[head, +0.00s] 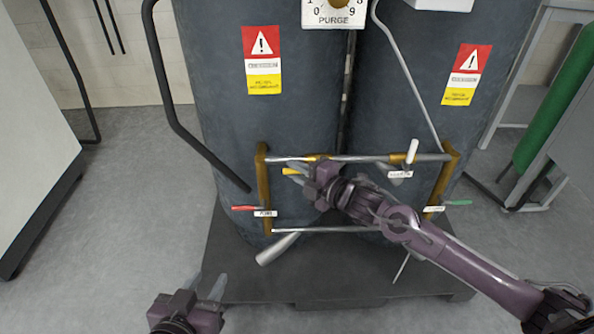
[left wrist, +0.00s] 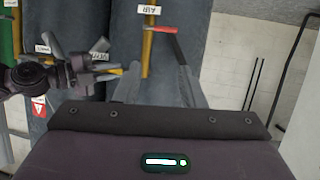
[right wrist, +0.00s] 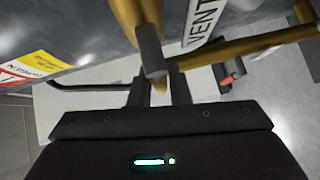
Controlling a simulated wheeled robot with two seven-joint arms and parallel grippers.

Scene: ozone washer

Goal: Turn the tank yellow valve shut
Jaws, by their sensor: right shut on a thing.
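The yellow valve handle (head: 291,171) is on the upper pipe of the tank's pipe frame, left of centre. It also shows in the left wrist view (left wrist: 108,73), near the VENT label. My right gripper (head: 303,172) is at the handle and shut on it. In the right wrist view the yellow handle (right wrist: 159,84) shows between the two fingers, partly hidden behind a grey valve stem. My left gripper (head: 205,285) is open and empty at the lower left, apart from the frame. Its spread fingers also show in the left wrist view (left wrist: 160,88).
Two dark tanks (head: 265,120) stand behind the frame. Other valves have a red handle (head: 244,208), a white handle (head: 412,151) and a green handle (head: 459,202).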

